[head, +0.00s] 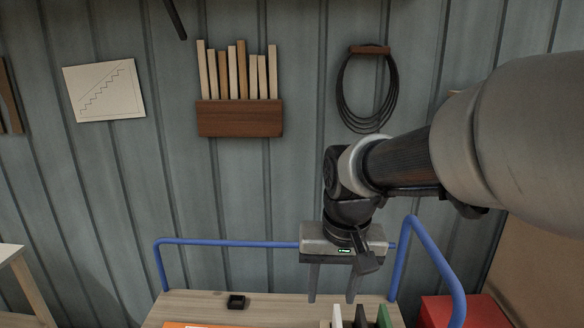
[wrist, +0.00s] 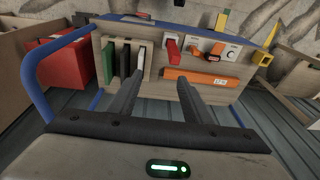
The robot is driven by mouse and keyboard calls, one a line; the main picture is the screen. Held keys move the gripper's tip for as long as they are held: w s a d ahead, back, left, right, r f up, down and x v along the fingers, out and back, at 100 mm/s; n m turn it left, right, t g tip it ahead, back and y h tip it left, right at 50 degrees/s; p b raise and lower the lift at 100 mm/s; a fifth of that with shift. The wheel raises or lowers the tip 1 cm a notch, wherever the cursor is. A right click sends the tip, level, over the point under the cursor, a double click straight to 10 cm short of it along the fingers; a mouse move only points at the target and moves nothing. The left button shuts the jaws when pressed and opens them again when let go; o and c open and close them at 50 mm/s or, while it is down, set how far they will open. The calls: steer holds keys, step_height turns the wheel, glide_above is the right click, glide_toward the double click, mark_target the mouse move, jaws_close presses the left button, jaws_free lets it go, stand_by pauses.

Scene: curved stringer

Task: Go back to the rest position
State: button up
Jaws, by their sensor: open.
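My gripper (head: 332,284) hangs from my arm at the right of the head view, with its two fingers pointing down and apart. It is open, with nothing between the fingers. In the wrist view the gripper (wrist: 159,88) is above a wooden cart top (wrist: 154,86) with a blue rail. In the head view the fingers are above the back part of the same cart top (head: 274,305), just behind a rack of upright green, black and white pieces (head: 361,318).
A blue rail (head: 230,242) rises around the cart's back and right side. A small black block (head: 236,301) lies on the cart's left part. An orange bar (wrist: 200,79) and a red piece (wrist: 172,50) lie on it too. A red box (head: 478,312) stands at right.

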steer(key=s+d+r+t, duration=0.45)
steer(key=s+d, duration=0.25)
steer(key=s, duration=0.5)
step_height(320, 180, up, 13)
steer(key=p, duration=1.3)
steer(key=shift+w+r+g, duration=0.15)
steer(key=shift+w+g, duration=0.1)
steer(key=shift+g, duration=0.2)
steer(key=shift+a, duration=0.1)
